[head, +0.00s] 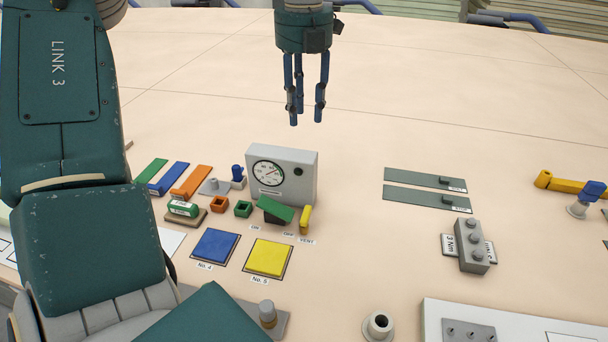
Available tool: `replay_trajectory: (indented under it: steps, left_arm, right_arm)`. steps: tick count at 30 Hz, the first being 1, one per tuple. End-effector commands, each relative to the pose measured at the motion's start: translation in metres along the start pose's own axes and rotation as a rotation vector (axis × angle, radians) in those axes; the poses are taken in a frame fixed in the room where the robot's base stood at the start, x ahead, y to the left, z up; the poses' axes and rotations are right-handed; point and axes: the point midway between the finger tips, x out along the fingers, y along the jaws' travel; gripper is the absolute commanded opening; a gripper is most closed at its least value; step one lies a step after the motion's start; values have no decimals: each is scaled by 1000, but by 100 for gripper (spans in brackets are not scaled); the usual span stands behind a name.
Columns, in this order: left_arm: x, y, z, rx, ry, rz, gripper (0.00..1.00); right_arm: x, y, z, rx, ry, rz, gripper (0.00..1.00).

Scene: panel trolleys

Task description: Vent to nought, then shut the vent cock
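A grey gauge box (308,178) stands mid-table with a round white dial (268,173) on its front. The needle seems to lean to the upper right; the scale is too small to read. The yellow vent cock handle (305,219) sits at the box's lower right, above a "VENT" label (307,241). A green lever (276,209) lies tilted left of it, above "ON" and "OFF" labels. My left gripper (306,120) hangs above and beyond the box, fingers down, apart and empty, touching nothing. My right gripper is not in view.
Small coloured blocks and bars stand left of the box. A blue pad (214,247) and a yellow pad (268,258) lie in front. Two grey-green strips (415,179) and a grey knobbed block (470,247) lie right. The table behind the box is clear.

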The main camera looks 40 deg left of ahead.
Motion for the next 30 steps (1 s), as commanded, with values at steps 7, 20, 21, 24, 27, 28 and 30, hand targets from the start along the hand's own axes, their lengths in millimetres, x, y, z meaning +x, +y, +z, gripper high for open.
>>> replay_trajectory:
  steps: [7, 20, 21, 24, 27, 28, 30]
  left_arm:
    - [116, 0, 0, 0, 1, 0, 33]
    - [188, 0, 0, 0, 0, 0, 33]
    - [190, 0, 0, 0, 0, 0, 33]
    - [199, 0, 0, 0, 2, 0, 33]
    - [216, 0, -1, 0, 4, 0, 33]
    - [222, 0, -1, 0, 4, 0, 33]
    - [238, 0, -1, 1, 5, 0, 33]
  right_arm:
    - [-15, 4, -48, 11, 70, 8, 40]
    - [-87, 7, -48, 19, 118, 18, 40]
    - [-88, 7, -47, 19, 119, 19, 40]
    - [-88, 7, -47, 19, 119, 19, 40]
    - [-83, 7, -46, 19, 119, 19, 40]
    - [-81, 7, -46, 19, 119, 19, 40]
    - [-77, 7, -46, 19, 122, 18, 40]
